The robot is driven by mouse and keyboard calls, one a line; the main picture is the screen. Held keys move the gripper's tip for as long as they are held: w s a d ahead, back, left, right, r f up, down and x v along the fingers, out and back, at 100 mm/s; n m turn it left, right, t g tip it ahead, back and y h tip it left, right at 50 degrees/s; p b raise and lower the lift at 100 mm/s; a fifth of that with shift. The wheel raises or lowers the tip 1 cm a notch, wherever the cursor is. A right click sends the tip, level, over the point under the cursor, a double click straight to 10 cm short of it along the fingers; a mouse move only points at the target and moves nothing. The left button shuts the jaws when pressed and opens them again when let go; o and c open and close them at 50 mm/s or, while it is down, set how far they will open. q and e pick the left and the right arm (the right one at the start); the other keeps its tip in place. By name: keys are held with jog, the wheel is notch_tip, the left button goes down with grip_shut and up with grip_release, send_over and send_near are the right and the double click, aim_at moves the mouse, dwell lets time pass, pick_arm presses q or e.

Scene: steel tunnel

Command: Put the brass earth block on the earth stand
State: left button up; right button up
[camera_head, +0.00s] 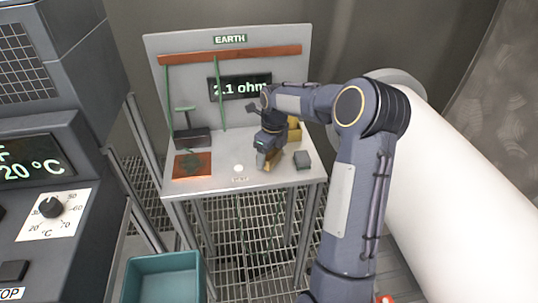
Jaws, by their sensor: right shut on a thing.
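The earth stand (213,183) is a grey table with an upright back panel marked EARTH, seen in the middle of the head view. My right gripper (266,160) points down over the right part of its top and is shut on a brass-coloured block (273,161). My gripper hides much of this block, and I cannot tell whether it touches the table top. Another brass-coloured piece (295,131) shows behind my gripper, partly covered. My left gripper is out of view.
A copper plate (192,166) and a dark box with a green handle (190,138) are at the stand's left. A white disc (238,168) lies at middle front, a dark grey block (302,160) at right. A teal bin (163,280) stands below; a white pipe (455,175) runs at right.

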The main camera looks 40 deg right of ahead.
jog(key=shift+f, duration=0.25)
jog(key=shift+f, duration=0.1)
jog(key=shift+f, duration=0.15)
jog(key=o, duration=1.3)
